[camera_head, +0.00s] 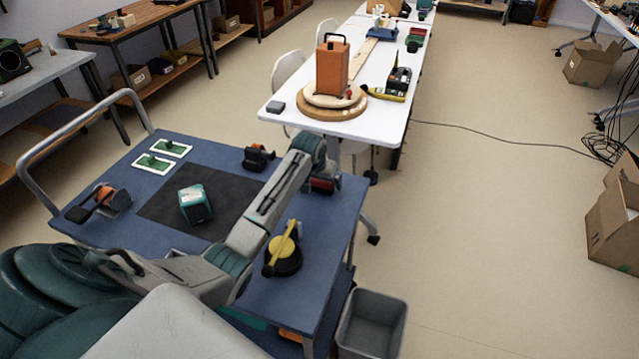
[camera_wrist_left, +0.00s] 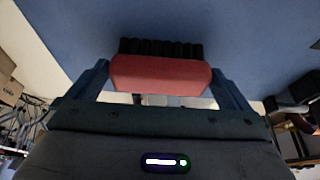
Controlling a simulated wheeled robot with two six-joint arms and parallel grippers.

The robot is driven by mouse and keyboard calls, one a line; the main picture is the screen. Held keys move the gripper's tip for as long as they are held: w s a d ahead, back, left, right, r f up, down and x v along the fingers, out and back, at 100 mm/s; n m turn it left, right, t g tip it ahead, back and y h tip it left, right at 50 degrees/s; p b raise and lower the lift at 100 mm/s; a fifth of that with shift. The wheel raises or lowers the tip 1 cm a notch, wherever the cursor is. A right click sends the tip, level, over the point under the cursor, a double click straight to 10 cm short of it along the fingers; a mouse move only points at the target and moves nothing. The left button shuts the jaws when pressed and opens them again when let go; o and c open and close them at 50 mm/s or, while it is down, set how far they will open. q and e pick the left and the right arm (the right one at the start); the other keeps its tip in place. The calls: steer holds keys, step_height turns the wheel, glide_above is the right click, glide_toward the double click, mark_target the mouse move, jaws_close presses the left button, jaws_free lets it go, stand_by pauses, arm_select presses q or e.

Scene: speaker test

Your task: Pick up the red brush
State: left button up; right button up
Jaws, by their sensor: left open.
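The red brush (camera_wrist_left: 160,75) has a red back and black bristles. In the left wrist view it lies across the space between the two fingers of my left gripper (camera_wrist_left: 159,68), which is open. The fingers stand at either end of the brush; I cannot tell whether they touch it. In the head view the red brush (camera_head: 323,186) shows at the right edge of the blue cart top (camera_head: 340,215), partly hidden under my left gripper (camera_head: 325,172). My right gripper is not in view.
A teal box (camera_head: 195,204) stands on a black mat (camera_head: 150,208). A round black thing with a yellow bar (camera_head: 284,254) and a small black device (camera_head: 258,158) are near my left arm. A grey bin (camera_head: 371,325) stands beside the cart; a white table (camera_head: 350,125) lies beyond.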

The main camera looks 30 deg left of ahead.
arm_select(q)
steer(key=c, duration=0.8)
steer(key=shift+r, duration=0.1)
step_height(320, 180, up, 10)
steer(key=shift+f+b, duration=0.1)
steer(key=shift+b, duration=0.55)
